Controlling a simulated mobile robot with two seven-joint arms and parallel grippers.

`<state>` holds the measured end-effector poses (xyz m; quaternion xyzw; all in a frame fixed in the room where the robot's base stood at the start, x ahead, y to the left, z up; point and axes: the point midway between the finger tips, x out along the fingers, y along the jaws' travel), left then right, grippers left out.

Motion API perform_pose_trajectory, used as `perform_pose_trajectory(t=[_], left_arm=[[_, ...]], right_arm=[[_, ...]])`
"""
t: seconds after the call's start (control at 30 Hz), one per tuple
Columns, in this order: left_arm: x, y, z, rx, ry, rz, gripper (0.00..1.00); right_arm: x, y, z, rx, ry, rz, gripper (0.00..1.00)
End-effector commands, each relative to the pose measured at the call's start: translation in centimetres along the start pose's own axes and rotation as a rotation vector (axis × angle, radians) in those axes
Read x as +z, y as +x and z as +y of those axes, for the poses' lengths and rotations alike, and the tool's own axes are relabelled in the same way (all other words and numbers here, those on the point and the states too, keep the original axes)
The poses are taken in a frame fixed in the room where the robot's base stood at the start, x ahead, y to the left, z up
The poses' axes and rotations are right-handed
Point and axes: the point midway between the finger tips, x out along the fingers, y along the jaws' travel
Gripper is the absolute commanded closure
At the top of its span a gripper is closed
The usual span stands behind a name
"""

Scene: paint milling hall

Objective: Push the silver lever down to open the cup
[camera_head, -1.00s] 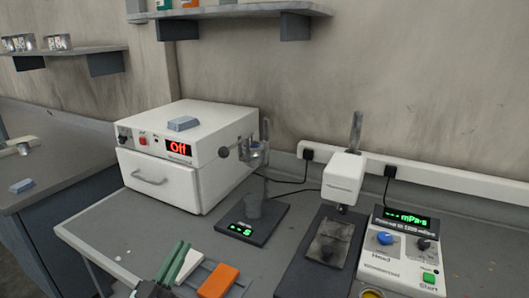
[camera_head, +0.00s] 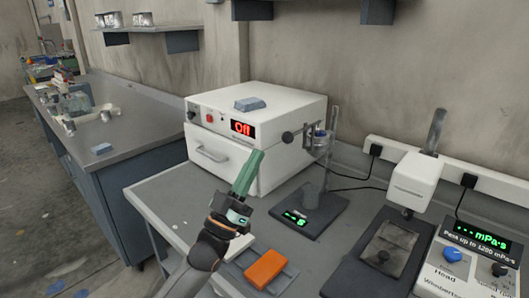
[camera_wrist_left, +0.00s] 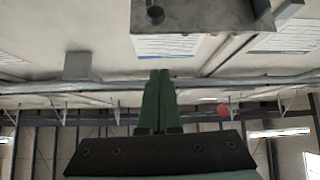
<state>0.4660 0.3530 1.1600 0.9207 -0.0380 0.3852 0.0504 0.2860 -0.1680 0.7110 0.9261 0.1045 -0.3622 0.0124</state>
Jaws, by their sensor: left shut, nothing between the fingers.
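A small glass-like cup (camera_head: 320,141) is held on a thin upright stand (camera_head: 333,130) with a dark round knob at its left. A grey container (camera_head: 311,195) stands below it on a black scale with green digits. I cannot make out a silver lever on the cup; a grey upright bar (camera_head: 437,130) rises behind the white measuring head at the right. My left gripper (camera_head: 257,155) has green fingers, shut and empty, pointing up in front of the white oven, left of the cup and apart from it. The fingers also show in the left wrist view (camera_wrist_left: 159,98). My right gripper is out of view.
The white oven (camera_head: 215,150) reads "Off" and carries a blue-grey block (camera_head: 250,104). An orange block (camera_head: 265,268) lies near the front edge. The white measuring head (camera_head: 415,180) and the display unit (camera_head: 470,255) stand at the right. A side bench (camera_head: 130,128) is at the left.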

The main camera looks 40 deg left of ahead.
Motion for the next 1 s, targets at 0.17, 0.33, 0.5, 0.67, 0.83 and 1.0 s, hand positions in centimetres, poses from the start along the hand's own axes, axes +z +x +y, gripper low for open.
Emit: perform_pose_trajectory(t=[0.17,0.33,0.5,0.67,0.83,1.0], left_arm=[[-0.4,3.7,0.1,0.002,0.001,0.005,1.00],[-0.4,7.3,0.1,0.001,0.001,0.004,1.00],[1.3,8.5,0.0,-0.002,-0.002,-0.006,1.00],[3.0,7.8,0.0,0.000,-0.001,-0.002,1.00],[3.7,7.5,0.0,0.000,0.000,0.000,1.00],[3.8,7.5,0.0,0.000,0.000,0.000,1.00]], right_arm=[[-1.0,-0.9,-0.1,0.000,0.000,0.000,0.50],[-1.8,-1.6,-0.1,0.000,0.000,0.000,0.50],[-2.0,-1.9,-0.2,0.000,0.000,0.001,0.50],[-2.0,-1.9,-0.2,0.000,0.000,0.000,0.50],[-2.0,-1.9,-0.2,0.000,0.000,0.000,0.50],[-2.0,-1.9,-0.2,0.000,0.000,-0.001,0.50]])
